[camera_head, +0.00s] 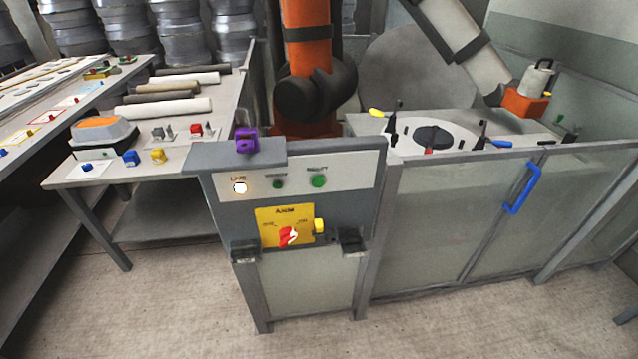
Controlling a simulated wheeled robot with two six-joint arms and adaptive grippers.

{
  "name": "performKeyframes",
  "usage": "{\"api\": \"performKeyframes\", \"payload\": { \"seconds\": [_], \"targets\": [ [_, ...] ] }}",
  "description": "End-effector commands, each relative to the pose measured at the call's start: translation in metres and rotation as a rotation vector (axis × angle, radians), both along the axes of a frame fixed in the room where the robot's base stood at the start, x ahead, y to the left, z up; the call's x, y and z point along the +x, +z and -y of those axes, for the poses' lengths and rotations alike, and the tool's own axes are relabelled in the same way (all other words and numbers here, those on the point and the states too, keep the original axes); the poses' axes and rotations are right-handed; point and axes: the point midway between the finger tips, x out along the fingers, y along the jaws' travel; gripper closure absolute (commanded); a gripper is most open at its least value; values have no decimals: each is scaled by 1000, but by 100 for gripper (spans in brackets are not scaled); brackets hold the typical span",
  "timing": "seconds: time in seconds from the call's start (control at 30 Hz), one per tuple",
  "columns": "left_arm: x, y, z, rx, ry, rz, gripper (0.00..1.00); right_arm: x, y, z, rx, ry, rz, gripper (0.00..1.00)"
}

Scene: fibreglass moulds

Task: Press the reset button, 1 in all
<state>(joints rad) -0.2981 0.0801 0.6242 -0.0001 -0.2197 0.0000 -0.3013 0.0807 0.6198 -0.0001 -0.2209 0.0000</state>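A grey control panel (345,200) stands at the middle front of a fenced cell. On its white strip are a lit lamp (240,188) and two green round parts (319,181). Below is a yellow plate (272,216) with a red and white rotary switch (289,236). A small yellow part (320,225) sticks out at the plate's right edge. A purple part (246,140) sits on the panel's top ledge. I cannot read a reset label on any of these. Neither of my grippers shows in this view.
A bench (215,120) at left holds rolls, an orange-topped device (100,130) and small blue and yellow parts. Behind the fence (450,215), with its blue handle (522,188), stand an orange robot arm (308,60) and a fixture table. The floor (190,290) in front is clear.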

Motion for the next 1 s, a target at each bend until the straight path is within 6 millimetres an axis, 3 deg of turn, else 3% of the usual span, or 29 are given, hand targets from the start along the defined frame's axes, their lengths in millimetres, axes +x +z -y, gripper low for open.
{"api": "performKeyframes", "payload": {
  "seconds": [0.03, 0.2, 1.0],
  "targets": [
    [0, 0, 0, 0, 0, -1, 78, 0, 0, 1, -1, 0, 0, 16],
    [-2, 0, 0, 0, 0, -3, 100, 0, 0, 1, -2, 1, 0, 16],
    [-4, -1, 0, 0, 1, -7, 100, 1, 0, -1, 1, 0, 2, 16]
  ]
}}
